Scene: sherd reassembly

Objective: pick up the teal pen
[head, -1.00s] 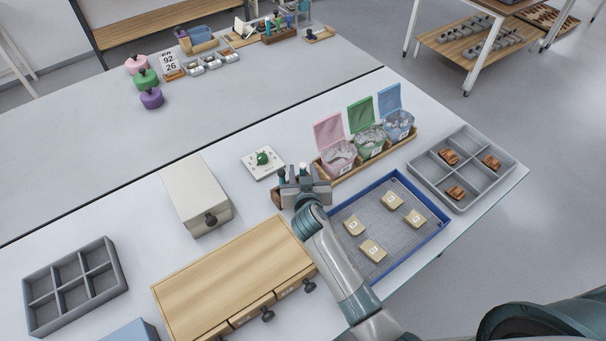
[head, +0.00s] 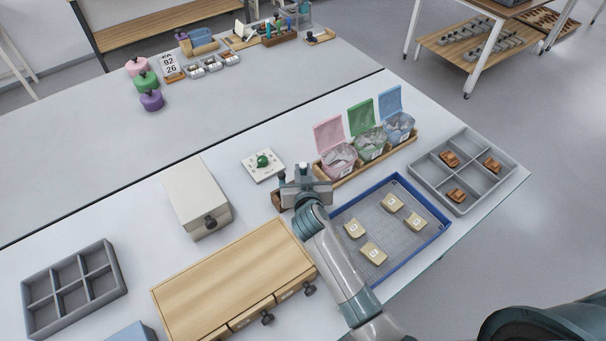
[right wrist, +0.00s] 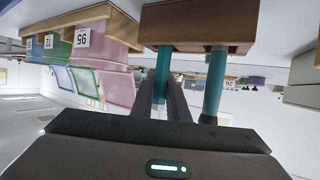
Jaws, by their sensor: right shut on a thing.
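My right gripper (head: 304,188) is over the front table, at the near left end of the tub rack. In the right wrist view, which looks upside down, its jaws (right wrist: 160,100) are shut on a teal pen (right wrist: 163,65). The pen's other end meets a brown wooden block (right wrist: 196,26), a holder mostly hidden behind the gripper in the head view (head: 277,200). A second teal pen (right wrist: 214,82) stands in the same block, just beside the jaws. My left gripper is out of view.
Lidded tubs, pink (head: 337,156), green (head: 369,141) and blue (head: 399,126), stand close by in a wooden rack. A blue-rimmed tray (head: 432,238) with beige tiles lies to the right. A wooden drawer unit (head: 230,275) and white box (head: 194,187) are left.

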